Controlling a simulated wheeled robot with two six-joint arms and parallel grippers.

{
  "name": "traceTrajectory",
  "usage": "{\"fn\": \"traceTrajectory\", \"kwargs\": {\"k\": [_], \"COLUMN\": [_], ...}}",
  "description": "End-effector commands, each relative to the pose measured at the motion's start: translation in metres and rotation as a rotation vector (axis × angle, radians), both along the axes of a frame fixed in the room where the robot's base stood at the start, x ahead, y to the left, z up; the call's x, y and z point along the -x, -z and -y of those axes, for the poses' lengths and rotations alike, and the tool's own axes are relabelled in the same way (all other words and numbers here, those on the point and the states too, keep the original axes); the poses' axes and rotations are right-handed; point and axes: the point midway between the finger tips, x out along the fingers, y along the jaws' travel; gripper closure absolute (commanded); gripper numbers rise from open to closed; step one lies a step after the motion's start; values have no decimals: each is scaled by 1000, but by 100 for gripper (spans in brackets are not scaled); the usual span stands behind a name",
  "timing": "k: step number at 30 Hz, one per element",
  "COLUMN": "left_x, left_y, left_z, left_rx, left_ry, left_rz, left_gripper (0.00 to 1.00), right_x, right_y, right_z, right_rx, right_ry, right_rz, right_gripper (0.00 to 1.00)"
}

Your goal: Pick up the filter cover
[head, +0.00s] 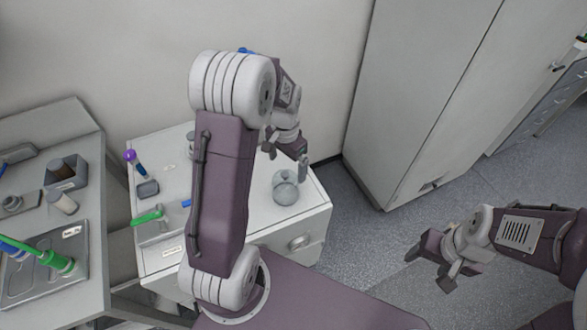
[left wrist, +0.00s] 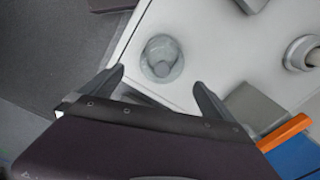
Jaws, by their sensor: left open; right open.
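A clear, round, dome-like piece, which looks like the filter cover (head: 285,187), stands near the right corner of the white cabinet top (head: 250,165). It also shows in the left wrist view as a translucent round cover (left wrist: 162,58) with a knob-like middle. My left gripper (head: 287,158) is open and empty above and just behind the cover in the head view. In the left wrist view the open fingers (left wrist: 158,80) point toward the cover, which appears just beyond and between their tips. My right gripper (head: 431,268) is open and empty, above the floor at the right.
A green-handled tool (head: 148,217), a purple-capped item (head: 131,157) and a grey block (left wrist: 256,108) share the cabinet top. An orange and blue item (left wrist: 286,133) lies nearby. A bench (head: 95,230) stands left; a tall cabinet (head: 415,100) stands behind right.

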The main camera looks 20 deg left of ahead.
Motion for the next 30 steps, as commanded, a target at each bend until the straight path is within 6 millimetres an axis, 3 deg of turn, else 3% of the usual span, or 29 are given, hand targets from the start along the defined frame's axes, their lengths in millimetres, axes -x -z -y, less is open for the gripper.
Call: {"fn": "traceTrajectory", "kwargs": {"k": [5, 12, 19, 25, 30], "left_x": [3, 4, 4, 4, 3], "left_y": [0, 34, 47, 83, 91], "left_z": [-5, -5, -6, -8, -8], "left_rx": [2, 3, 3, 3, 2], "left_ry": [-15, -15, -15, -14, -14], "left_rz": [-12, -15, -14, -15, -11], "left_gripper": [0, 0, 0, 0, 0], "right_x": [0, 0, 0, 0, 0], "right_y": [-4, -5, -7, -10, -10], "right_z": [0, 0, 0, 0, 0], "right_rx": [0, 0, 0, 0, 0], "right_ry": [0, 0, 0, 0, 0], "right_rz": [0, 0, 0, 0, 0], "right_gripper": [37, 37, 37, 37, 37]}}
